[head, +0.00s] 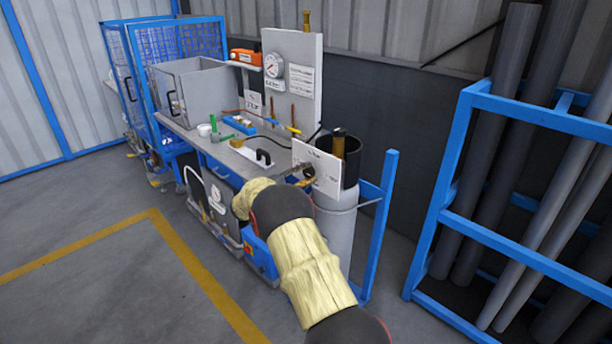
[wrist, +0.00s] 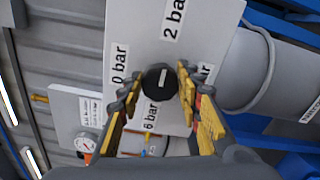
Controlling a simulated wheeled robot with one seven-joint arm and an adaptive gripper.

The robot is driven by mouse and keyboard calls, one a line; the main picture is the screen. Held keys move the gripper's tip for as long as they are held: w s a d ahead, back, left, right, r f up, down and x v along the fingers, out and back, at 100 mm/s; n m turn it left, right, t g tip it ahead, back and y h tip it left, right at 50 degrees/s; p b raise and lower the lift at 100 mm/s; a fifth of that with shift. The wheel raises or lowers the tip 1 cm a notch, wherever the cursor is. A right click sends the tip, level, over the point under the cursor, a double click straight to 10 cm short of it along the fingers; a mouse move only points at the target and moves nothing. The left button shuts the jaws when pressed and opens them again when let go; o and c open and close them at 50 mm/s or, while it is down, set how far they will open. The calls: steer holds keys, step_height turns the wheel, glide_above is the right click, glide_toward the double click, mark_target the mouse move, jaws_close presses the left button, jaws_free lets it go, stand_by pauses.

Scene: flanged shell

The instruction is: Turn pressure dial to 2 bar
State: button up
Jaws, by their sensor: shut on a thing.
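The pressure dial (wrist: 157,82) is a round black knob with a short white line, mounted on a pale panel (wrist: 200,22). In the wrist view the line runs roughly up and down, near the "2 bar" label (wrist: 174,18). "0 bar" (wrist: 120,64) is on the left and "6 bar" (wrist: 150,116) is below. A label on the right is partly hidden by a finger. My gripper (wrist: 158,84) is shut on the dial, one yellow-and-black finger on each side. In the head view the panel (head: 322,166) stands upright and my arm hides part of the gripper.
A grey workbench (head: 225,155) holds a grey box, small tools and a black-handled plate. A gauge (head: 273,65) is on the tall white board behind. A grey cylinder (head: 337,235) stands beneath the panel. A blue rack (head: 440,190) with pipes is at right. Floor at left is clear.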

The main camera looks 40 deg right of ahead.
steer(key=o, duration=1.2)
steer(key=shift+c, duration=0.2)
steer(key=shift+a, duration=0.1)
steer(key=s+a, duration=0.1)
steer(key=a, duration=1)
steer(key=shift+a, duration=0.4)
